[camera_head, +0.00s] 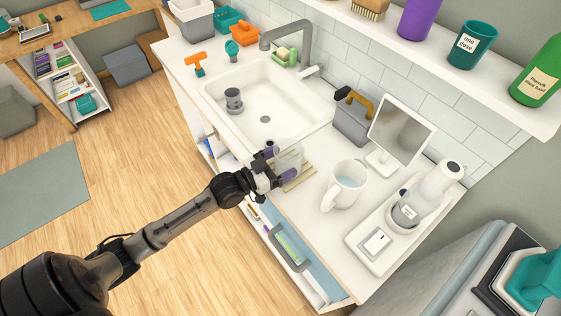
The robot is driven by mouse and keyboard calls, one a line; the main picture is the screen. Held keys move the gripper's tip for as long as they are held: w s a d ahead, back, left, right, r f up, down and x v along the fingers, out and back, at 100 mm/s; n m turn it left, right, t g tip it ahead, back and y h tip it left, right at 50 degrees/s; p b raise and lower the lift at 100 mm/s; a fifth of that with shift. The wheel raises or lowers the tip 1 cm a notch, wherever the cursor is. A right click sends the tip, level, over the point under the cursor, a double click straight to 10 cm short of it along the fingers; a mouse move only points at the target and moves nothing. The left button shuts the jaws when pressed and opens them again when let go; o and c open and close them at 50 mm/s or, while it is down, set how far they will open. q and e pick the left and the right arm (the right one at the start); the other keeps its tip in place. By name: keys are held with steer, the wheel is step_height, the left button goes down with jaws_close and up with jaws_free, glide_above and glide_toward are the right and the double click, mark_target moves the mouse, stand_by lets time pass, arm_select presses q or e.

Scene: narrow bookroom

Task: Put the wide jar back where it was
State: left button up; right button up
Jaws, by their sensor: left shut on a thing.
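A clear, see-through jar (289,155), which looks like the wide jar, is held over the counter between the sink and the white pitcher. My left gripper (275,166) comes in from the left and is shut on the jar's near side. A pale wooden slatted rack (299,180) lies right beside and partly behind the jar. I cannot tell whether the jar touches the rack or hangs just above it. My right gripper is not in view.
The sink (265,100) holds a grey cup (233,99). A white pitcher (343,186), a grey caddy (353,118), a mirror (401,131) and a white appliance with a bottle (405,217) stand to the right. An open drawer (296,262) juts out below the counter.

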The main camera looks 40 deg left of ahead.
arm_select(q)
steer(key=shift+f, duration=0.1)
steer(key=o, duration=1)
steer(key=shift+f+b, duration=0.25)
steer(key=shift+b, duration=0.35)
steer(key=p+v, duration=0.2)
steer(key=v, duration=1)
steer(key=shift+s+d+f+n+g+y+p, duration=0.15)
steer(key=shift+s+d+f+g+y, duration=0.65)
steer(key=shift+s+d+f+g, duration=1.3)
steer(key=shift+s+d+f+n+g+y+p, duration=0.15)
steer(key=shift+s+d+f+g+y, duration=0.95)
steer(key=shift+s+d+g, duration=1.6)
steer(key=shift+s+d+f+n+g+y, duration=0.2)
steer(key=shift+s+d+f+g+y, duration=0.3)
steer(key=shift+s+d+f+g, duration=1.9)
steer(key=shift+s+a+r+t, duration=0.2)
steer(key=shift+s+a, duration=0.1)
steer(key=shift+a, duration=0.15)
steer(key=shift+s+a+r+t, duration=0.1)
steer(key=shift+s+a+r, duration=0.1)
steer(key=shift+s+a, duration=0.25)
